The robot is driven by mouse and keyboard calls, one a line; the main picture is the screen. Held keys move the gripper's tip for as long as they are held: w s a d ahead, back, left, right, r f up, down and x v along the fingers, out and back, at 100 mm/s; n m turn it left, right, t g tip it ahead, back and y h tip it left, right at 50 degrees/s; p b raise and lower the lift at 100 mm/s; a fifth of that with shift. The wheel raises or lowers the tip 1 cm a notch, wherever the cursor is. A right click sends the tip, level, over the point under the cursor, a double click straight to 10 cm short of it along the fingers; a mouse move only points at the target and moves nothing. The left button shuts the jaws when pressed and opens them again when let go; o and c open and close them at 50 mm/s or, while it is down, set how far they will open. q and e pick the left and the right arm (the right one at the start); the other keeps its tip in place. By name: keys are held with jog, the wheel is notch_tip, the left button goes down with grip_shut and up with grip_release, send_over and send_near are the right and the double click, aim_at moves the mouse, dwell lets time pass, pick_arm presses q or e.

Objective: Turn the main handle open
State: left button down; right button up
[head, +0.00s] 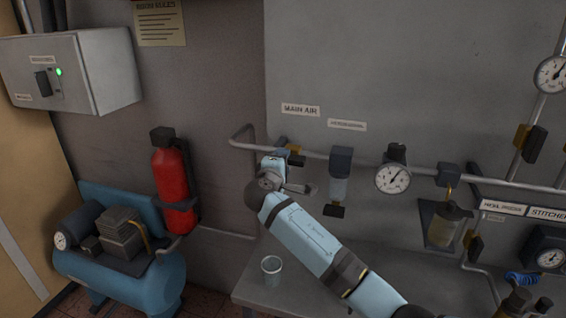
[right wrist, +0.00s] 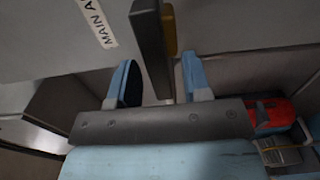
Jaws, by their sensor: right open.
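The main handle, a dark lever with a yellow part beside it, shows in the right wrist view (right wrist: 150,45). In the head view the handle (head: 297,160) is partly hidden behind my right gripper, on the pipe below the "MAIN AIR" label (head: 300,109). My right gripper (head: 274,160) is open at the handle. In the right wrist view its two light-blue fingers (right wrist: 159,78) stand apart, with the lever's end between them in the picture. I cannot tell whether either finger touches it. My left gripper is not in view.
A filter unit (head: 340,175) and a pressure gauge (head: 393,178) sit on the pipe to the right. A clear cup (head: 271,268) stands on the grey bench below. A red extinguisher (head: 171,175) and a blue compressor (head: 120,270) are at left.

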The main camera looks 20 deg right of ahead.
jog(key=b+v, duration=0.2)
jog(key=v, duration=1.1)
jog(key=shift+s+a, duration=0.1)
jog(key=s+d+f+g+y+p, duration=0.1)
jog(key=s+f+y, duration=0.25)
jog(key=f, duration=0.45)
jog(key=s+f+m+g+y, duration=0.1)
jog(key=s+f+y, duration=0.3)
jog(key=f, duration=0.5)
jog(key=s+d+f+g+y+p, duration=0.1)
jog(key=s+f+y, duration=0.1)
jog(key=s+f, duration=0.5)
jog(key=s+d+f+m+y, duration=0.1)
jog(key=s+f+m, duration=0.1)
jog(key=s, duration=0.5)
jog(key=s+d+f+m+y+p, duration=0.1)
jog(key=s+f+m, duration=0.2)
jog(key=s, duration=0.4)
jog(key=s+d+f+m+g+y+p, duration=0.1)
jog(key=s+f+m, duration=0.1)
jog(key=s+f, duration=0.2)
jog(key=s, duration=0.3)
jog(key=shift+d+f+y, duration=0.35)
